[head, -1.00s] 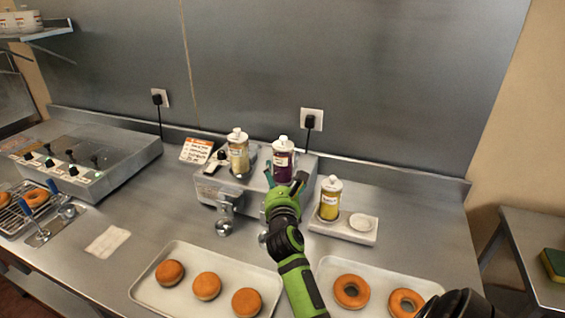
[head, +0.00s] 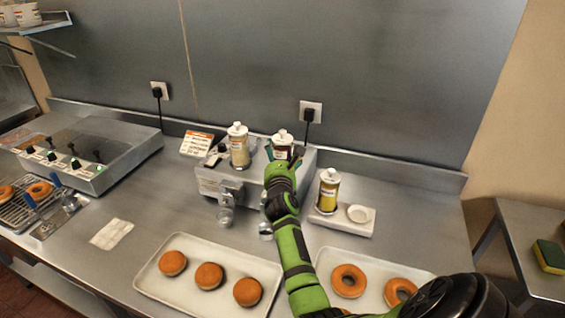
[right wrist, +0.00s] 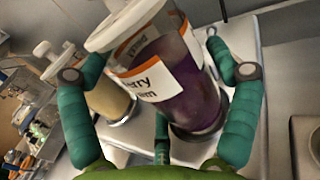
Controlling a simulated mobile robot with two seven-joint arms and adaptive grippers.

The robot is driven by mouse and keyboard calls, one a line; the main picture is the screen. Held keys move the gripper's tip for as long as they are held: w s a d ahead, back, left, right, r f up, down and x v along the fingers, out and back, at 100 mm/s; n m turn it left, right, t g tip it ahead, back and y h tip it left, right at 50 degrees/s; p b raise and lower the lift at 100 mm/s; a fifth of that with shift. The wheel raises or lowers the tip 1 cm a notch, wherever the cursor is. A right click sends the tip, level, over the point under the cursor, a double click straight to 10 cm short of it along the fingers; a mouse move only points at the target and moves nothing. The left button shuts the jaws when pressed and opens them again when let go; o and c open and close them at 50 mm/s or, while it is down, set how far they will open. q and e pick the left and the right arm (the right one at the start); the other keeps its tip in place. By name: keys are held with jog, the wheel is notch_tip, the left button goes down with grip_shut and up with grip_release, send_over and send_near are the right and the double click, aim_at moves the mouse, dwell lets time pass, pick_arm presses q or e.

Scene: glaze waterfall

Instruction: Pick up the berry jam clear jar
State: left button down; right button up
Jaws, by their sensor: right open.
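The berry jam clear jar (head: 282,141) stands on the steel dispenser unit at the back of the counter, partly hidden behind my right gripper (head: 282,158). In the right wrist view the jar (right wrist: 180,85) has a white lid, dark purple contents and a white label with an orange band. The right gripper's teal fingers (right wrist: 160,100) are open, one on each side of the jar. I cannot tell whether any finger touches it. My left gripper is not in view.
A jar with pale cream contents (head: 238,147) stands close on the left on the same unit (head: 215,183). A yellow jar (head: 328,192) stands on a white tray (head: 347,226) at right. Doughnut trays (head: 150,285) lie in front. A small sign (head: 196,144) stands at left.

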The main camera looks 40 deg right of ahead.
jog(key=c, duration=1.2)
jog(key=shift+r, duration=0.1)
jog(key=shift+c, duration=0.5)
